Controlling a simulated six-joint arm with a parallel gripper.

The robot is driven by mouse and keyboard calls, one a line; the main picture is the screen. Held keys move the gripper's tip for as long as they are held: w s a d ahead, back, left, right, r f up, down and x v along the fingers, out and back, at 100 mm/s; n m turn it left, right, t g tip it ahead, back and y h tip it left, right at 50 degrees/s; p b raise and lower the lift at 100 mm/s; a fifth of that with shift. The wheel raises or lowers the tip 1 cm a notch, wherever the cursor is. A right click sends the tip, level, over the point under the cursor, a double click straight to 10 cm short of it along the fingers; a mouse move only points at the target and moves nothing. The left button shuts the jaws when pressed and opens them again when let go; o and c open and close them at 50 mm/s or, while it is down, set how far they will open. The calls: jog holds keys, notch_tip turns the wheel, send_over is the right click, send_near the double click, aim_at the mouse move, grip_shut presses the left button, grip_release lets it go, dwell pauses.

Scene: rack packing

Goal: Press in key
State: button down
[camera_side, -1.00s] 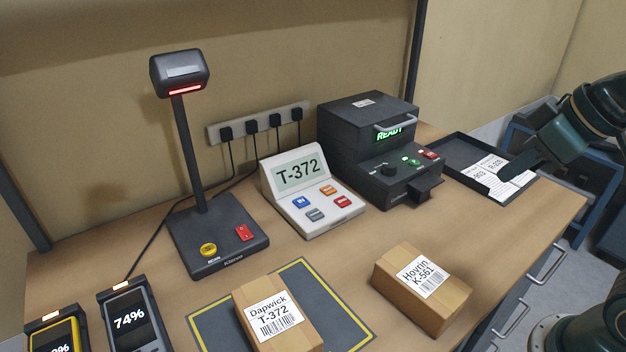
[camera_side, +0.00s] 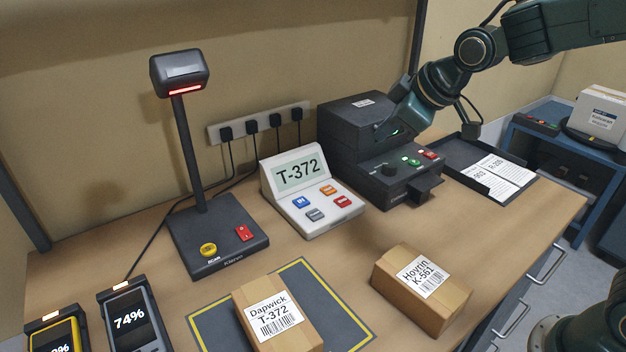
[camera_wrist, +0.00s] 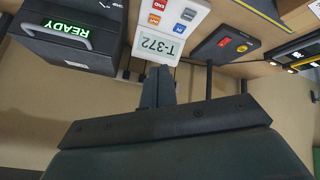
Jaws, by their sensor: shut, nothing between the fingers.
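The white terminal (camera_side: 310,190) stands mid-bench, its display reading T-372. Its keys are blue (camera_side: 301,202), orange (camera_side: 328,190), grey (camera_side: 315,215) and red (camera_side: 342,200). In the wrist view the terminal (camera_wrist: 136,44) appears upside down beyond my fingertips, with blue (camera_wrist: 180,28) and orange (camera_wrist: 153,19) keys showing. My gripper (camera_side: 383,131) is in front of the upper part of the black label machine (camera_side: 345,140), up and right of the terminal, apart from the keys. In the wrist view its fingers (camera_wrist: 158,72) are together and empty.
A scanner (camera_side: 215,235) on a post stands left. Two parcels, Dapwick T-372 (camera_side: 275,315) on a yellow-edged mat (camera_side: 215,325) and Hovrin K-561 (camera_side: 425,285), lie in front. A black tray (camera_side: 470,180) with papers is right. Handhelds (camera_side: 130,318) sit front left.

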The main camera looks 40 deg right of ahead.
jog(key=w+a+f+n, duration=0.2)
jog(key=w+a+f, duration=0.2)
jog(key=w, duration=0.4)
jog(key=n+t+y, duration=0.1)
jog(key=n, duration=0.2)
send_over(305, 203)
notch_tip(305, 203, down, 6)
jog(key=shift+f, duration=0.1)
jog(key=shift+f, duration=4.3)
jog(key=shift+f, duration=0.15)
jog(key=shift+f, duration=0.3)
